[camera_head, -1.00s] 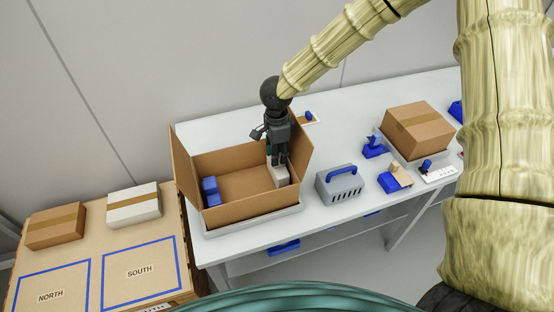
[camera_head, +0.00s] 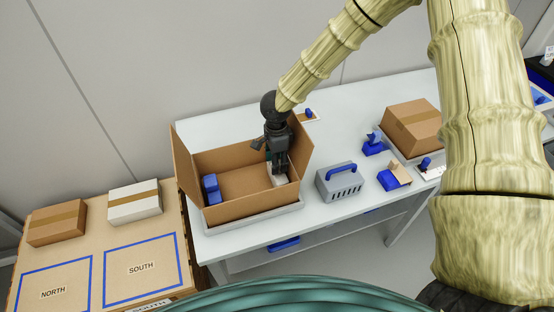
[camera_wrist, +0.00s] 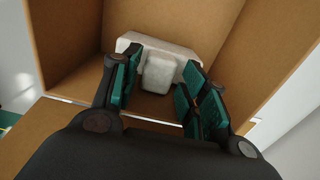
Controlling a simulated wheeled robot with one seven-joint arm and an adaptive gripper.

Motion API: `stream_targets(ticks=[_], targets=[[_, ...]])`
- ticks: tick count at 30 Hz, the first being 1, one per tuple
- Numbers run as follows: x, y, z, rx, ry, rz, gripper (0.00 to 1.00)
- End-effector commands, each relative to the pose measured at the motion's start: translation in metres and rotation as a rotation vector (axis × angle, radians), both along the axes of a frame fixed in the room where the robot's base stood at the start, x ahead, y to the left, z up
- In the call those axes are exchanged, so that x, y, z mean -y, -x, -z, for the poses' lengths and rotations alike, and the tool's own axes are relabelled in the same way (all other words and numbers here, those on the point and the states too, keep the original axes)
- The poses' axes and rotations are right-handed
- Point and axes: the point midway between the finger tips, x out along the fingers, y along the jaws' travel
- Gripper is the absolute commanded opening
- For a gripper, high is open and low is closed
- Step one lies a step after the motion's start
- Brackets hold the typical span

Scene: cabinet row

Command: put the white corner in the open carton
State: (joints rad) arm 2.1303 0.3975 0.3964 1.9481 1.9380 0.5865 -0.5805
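The white corner (camera_wrist: 160,66) is a pale, thick piece with a raised block in its middle. It is inside the open carton (camera_head: 240,208), at the carton's right end, and partly hidden behind my gripper in the head view (camera_head: 277,181). My gripper (camera_head: 278,171) points down into the carton over the corner. In the wrist view my gripper's teal-padded fingers (camera_wrist: 162,77) stand apart on either side of the raised block, with visible gaps. Whether the corner rests fully on the carton floor is hard to tell.
A blue block (camera_head: 210,189) sits in the carton's left end. A grey crate with a blue handle (camera_head: 340,183) stands right of the carton. A closed box (camera_head: 412,127) and small blue parts (camera_head: 374,146) are farther right. Side flaps stand up around the carton.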

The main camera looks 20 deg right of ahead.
Motion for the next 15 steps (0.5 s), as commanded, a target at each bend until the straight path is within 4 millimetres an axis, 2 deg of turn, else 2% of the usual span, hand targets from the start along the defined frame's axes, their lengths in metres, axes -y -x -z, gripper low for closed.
stream_targets(ticks=[10, 15], targets=[[0.0002, -0.0001, -0.0008, 0.0, 0.0, 0.0, 0.53], [0.0002, -0.001, -0.0099, 0.003, -0.001, 0.002, 0.53]])
